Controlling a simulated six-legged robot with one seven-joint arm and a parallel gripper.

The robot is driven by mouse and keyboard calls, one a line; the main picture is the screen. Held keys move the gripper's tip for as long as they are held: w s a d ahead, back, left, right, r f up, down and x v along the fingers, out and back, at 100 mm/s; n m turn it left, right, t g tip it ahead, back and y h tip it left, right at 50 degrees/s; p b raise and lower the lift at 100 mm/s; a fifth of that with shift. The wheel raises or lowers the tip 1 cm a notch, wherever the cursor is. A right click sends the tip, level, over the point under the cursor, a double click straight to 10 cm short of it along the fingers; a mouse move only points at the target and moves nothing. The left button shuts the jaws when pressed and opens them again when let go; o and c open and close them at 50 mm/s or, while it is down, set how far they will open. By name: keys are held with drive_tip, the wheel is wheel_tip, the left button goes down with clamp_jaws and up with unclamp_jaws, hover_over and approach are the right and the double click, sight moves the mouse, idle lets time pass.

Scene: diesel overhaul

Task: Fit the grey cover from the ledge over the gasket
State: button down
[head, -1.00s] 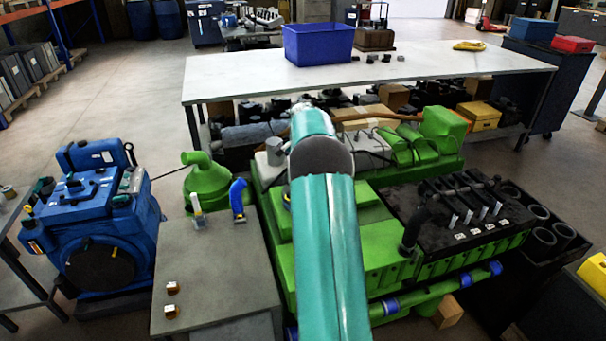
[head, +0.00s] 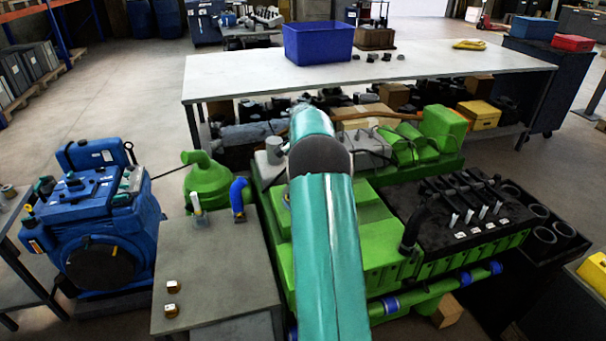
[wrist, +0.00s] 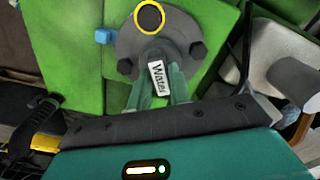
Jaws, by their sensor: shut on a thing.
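In the wrist view the grey cover (wrist: 160,38) is a dark rounded plate with dark bolt heads at its sides and a white "Water" tag (wrist: 157,78) on its near part. My gripper (wrist: 156,92) is shut on its near part, with one teal finger on each side of the tag. A yellow ring (wrist: 149,5) shows around a round opening at the cover's far side; I cannot tell if it belongs to the cover. The green engine (head: 375,245) lies behind the cover. In the head view my arm hides gripper and cover.
A small blue part (wrist: 105,36) stands left of the cover. A grey cylinder (wrist: 293,78) is at the right, and also shows in the head view (head: 274,150). A grey side table (head: 215,275) with two brass fittings (head: 172,287) stands left of the engine.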

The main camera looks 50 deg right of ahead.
drive_tip(key=shift+f, duration=0.55)
idle(0.6)
drive_tip(key=c, duration=1.2)
unclamp_jaws()
drive_tip(key=shift+f, duration=0.1)
wheel_tip(320, 180, up, 14)
